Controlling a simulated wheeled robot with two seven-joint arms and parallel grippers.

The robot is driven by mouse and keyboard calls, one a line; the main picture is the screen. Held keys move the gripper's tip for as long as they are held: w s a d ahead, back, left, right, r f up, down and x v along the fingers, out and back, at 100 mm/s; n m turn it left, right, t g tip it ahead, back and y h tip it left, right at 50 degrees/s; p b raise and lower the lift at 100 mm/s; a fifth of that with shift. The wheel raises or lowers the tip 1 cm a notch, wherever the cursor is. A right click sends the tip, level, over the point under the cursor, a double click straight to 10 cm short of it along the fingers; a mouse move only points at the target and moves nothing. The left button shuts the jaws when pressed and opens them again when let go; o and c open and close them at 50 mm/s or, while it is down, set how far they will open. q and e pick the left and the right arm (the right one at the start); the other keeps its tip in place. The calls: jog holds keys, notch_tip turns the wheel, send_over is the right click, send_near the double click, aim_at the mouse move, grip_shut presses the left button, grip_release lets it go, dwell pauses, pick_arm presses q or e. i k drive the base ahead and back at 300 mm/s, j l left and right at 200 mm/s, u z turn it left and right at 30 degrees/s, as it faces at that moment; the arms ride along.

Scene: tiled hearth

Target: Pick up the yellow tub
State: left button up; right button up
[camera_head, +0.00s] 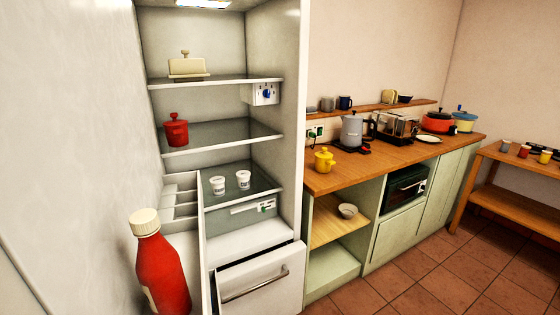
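A small yellow tub (324,160) with a knobbed lid stands upright near the left end of the wooden counter (345,178), close to the fridge's right wall. A similar red tub (176,131) stands on the middle fridge shelf. Neither of my grippers shows in the head view, so nothing is seen touching the yellow tub.
The fridge stands open, with a butter dish (187,68), two white cups (217,185) and a large red bottle (161,265) at front left. Its bottom drawer (254,281) is partly pulled out. A grey kettle (351,131) stands right of the yellow tub. Tiled floor (425,275) is clear.

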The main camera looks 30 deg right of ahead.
aim_at(322, 166)
jog(key=i+l+u, duration=0.2)
jog(key=l, duration=0.7)
jog(key=l+u, duration=0.15)
jog(key=l, duration=0.75)
